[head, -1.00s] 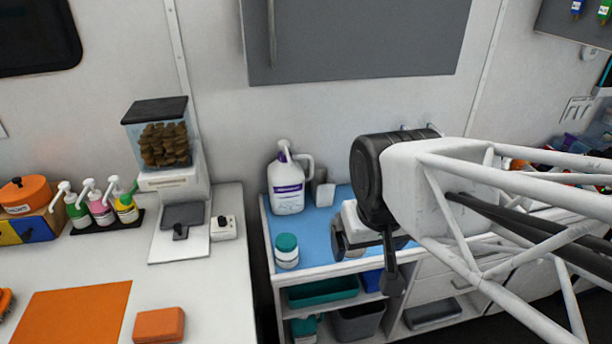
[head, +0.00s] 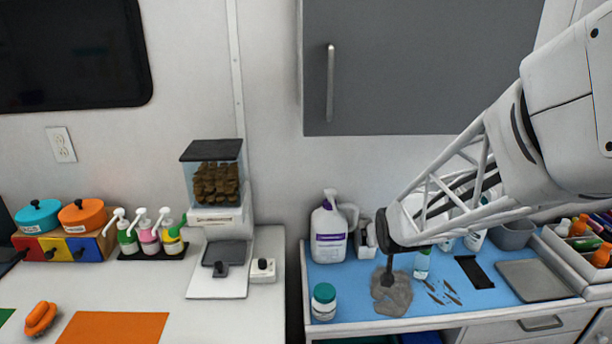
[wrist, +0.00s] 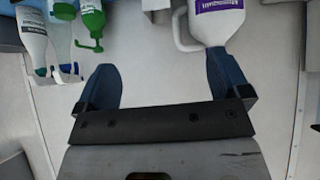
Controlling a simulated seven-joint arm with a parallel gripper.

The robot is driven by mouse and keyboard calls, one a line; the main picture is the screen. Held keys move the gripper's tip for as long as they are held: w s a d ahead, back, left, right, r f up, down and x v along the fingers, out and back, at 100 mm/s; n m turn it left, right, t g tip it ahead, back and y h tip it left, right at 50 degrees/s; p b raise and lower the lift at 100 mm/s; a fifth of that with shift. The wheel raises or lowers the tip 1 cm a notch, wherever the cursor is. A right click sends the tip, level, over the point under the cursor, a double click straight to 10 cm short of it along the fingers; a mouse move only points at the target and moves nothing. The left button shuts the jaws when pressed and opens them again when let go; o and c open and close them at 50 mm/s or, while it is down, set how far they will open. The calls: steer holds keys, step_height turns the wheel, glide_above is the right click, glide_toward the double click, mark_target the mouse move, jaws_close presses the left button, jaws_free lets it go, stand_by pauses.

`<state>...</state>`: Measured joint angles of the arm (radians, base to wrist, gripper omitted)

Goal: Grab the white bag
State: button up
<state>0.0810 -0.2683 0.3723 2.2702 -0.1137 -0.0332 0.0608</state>
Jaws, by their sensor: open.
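I cannot make out a white bag in either view. My gripper (head: 388,277) hangs over the blue-topped counter in the head view, in front of a grey cloth-like heap. In the wrist view my gripper (wrist: 160,80) shows two blue fingers spread wide, with nothing between them. A white jug with a purple label (head: 328,236) stands upright to the left of my gripper. It also shows at the top right of the wrist view (wrist: 218,22), beyond the right finger. My arm hides part of the counter's back.
The blue counter (head: 348,318) also holds a teal-lidded jar (head: 324,301), a grey heap (head: 398,297), a clear bottle (head: 421,265), dark tools (head: 444,293) and a grey tray (head: 535,281). A treat dispenser (head: 218,195) stands on the left counter. A grey cabinet (head: 430,70) hangs above.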

steer(key=w+d+f+t, duration=0.2)
steer(key=w+f+t, duration=0.2)
steer(key=w+f, duration=0.7)
steer(key=shift+w+d+y, duration=0.25)
steer(key=shift+w+y, duration=0.05)
steer(key=shift+w, duration=0.3)
steer(key=shift+w+f, duration=0.1)
steer(key=shift+f, duration=0.05)
steer(key=shift+x, duration=1.2)
steer(key=shift+x, duration=2.55)
steer(key=c, duration=1.2)
